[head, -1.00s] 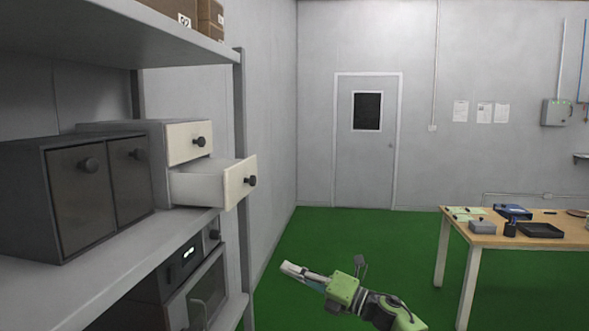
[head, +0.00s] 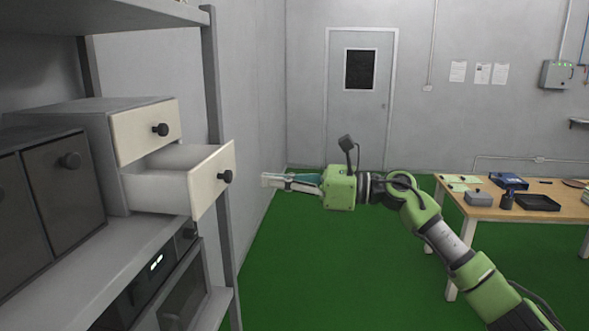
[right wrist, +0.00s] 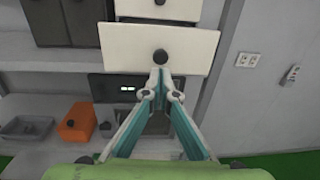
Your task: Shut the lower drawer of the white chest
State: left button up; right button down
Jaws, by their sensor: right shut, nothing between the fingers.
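The white chest (head: 88,110) stands on the shelf at the left in the head view. Its lower drawer (head: 211,180) is pulled well out, with a cream front and a dark round knob (head: 225,177). The upper drawer (head: 146,132) looks shut. My right gripper (head: 264,180) is shut and empty, a short way to the right of the lower drawer's front and apart from it. In the right wrist view the lower drawer's front (right wrist: 200,48) lies ahead, its knob just beyond the fingertips (right wrist: 160,72). My left gripper is not in view.
A dark cabinet (head: 50,185) stands beside the chest on the shelf (head: 85,270). A shelf post (head: 212,90) rises behind the open drawer. An oven (head: 160,285) sits below. A wooden table (head: 485,212) with small items is at the right. Green floor between is clear.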

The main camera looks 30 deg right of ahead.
aim_at(231, 177)
jog(key=p+x, duration=0.1)
jog(key=x, duration=0.2)
jog(key=p+x, duration=0.1)
jog(key=shift+w+a+r+p, duration=0.2)
jog(key=shift+a+r+p, duration=0.05)
jog(key=shift+p, duration=0.05)
jog(key=shift+w+a+f+p, duration=0.1)
jog(key=shift+w+a+p, duration=0.3)
jog(key=shift+a, duration=0.1)
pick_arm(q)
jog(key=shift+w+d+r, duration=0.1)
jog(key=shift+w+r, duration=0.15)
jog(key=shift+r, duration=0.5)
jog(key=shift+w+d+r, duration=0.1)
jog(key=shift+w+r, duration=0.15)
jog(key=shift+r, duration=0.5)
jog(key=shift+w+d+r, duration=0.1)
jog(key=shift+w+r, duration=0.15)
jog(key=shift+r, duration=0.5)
pick_arm(e)
jog(key=shift+w+a+f, duration=0.15)
jog(key=shift+a, duration=0.05)
